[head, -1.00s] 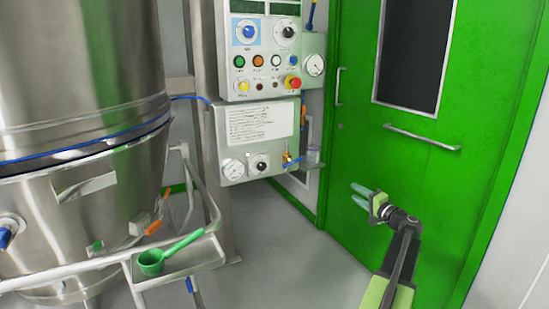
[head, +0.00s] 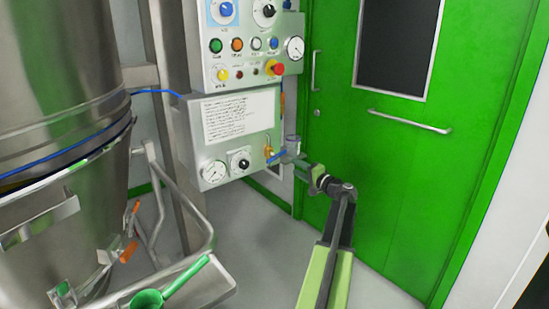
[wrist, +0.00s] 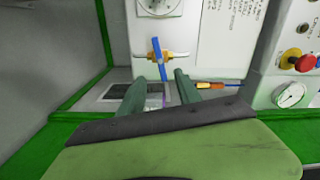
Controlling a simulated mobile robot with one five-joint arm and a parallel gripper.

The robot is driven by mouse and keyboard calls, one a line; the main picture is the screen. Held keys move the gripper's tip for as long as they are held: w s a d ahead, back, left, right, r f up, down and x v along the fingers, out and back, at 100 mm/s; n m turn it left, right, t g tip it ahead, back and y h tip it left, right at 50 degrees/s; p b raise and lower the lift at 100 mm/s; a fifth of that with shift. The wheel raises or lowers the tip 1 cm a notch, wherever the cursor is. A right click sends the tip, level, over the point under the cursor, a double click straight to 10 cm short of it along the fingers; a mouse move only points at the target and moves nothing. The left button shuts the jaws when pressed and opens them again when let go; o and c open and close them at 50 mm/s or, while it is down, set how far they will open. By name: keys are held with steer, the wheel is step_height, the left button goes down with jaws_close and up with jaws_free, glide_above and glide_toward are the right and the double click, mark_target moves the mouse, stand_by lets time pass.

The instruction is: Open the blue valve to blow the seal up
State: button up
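The blue valve is a blue lever handle (head: 277,155) on a brass body (head: 268,150), at the lower right corner of the small control panel. In the wrist view the blue handle (wrist: 158,55) stands nearly upright in the picture, across the brass body (wrist: 178,56). My gripper (head: 299,169) is just right of the valve in the head view. In the wrist view my gripper (wrist: 160,78) is open, and the handle's lower end shows between its two green fingers. I cannot tell whether they touch it.
A grey cylindrical fitting (head: 292,146) sits close beside the valve. The panel (head: 255,130) carries a gauge (head: 214,171) and a dial. A red button (head: 276,68) is above. A green door (head: 390,160) stands right. A steel vessel (head: 60,120) and a green scoop (head: 150,298) are left.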

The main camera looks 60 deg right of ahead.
mark_target(277, 157)
steer(key=x, duration=1.3)
steer(key=shift+w+d, duration=0.25)
steer(key=shift+w, duration=0.05)
jaws_close()
steer(key=shift+a+f, duration=0.1)
